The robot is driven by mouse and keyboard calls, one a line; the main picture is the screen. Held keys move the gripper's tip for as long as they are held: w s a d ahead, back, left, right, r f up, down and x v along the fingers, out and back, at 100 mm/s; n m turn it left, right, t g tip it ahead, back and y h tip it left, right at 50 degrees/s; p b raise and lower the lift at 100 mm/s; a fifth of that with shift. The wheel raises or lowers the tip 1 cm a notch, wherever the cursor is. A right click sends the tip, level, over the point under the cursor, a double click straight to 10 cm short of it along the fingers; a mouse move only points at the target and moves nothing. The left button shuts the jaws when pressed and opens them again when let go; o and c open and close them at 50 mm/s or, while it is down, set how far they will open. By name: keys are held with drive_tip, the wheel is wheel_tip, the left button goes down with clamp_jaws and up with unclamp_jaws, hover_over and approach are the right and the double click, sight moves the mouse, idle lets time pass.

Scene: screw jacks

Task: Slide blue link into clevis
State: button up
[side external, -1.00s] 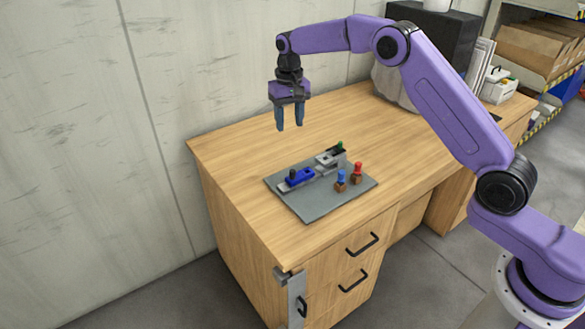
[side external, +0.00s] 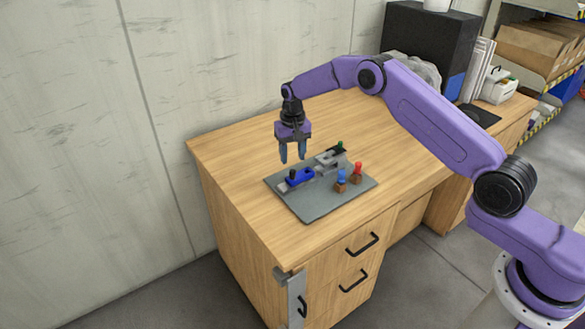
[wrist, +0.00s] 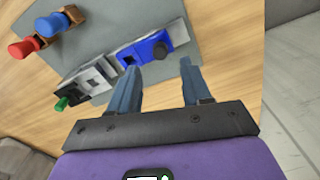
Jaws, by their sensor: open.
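The blue link (side external: 301,177) lies on a light grey rail on the grey board, with a black knob (side external: 292,173) standing on its left end. It also shows in the wrist view (wrist: 147,50), with the knob at its outer end. The grey metal clevis (side external: 330,160) stands to its right on the same board, with a green-topped pin (side external: 340,146) at its far side. In the wrist view the clevis (wrist: 90,85) is left of the link, and a gap seems to separate them. My gripper (side external: 293,159) is open and empty, above the board near the link's knob end.
A blue-topped peg (side external: 341,178) and a red-topped peg (side external: 357,170) stand in brown blocks at the board's right. The grey board (side external: 315,206) has bare room in front. The wooden desk (side external: 235,150) is clear around it; a black box (side external: 430,40) stands far behind.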

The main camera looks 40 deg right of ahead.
sight(293, 170)
drive_tip(key=shift+f, duration=2.8)
clamp_jaws()
drive_tip(key=shift+d, duration=0.1)
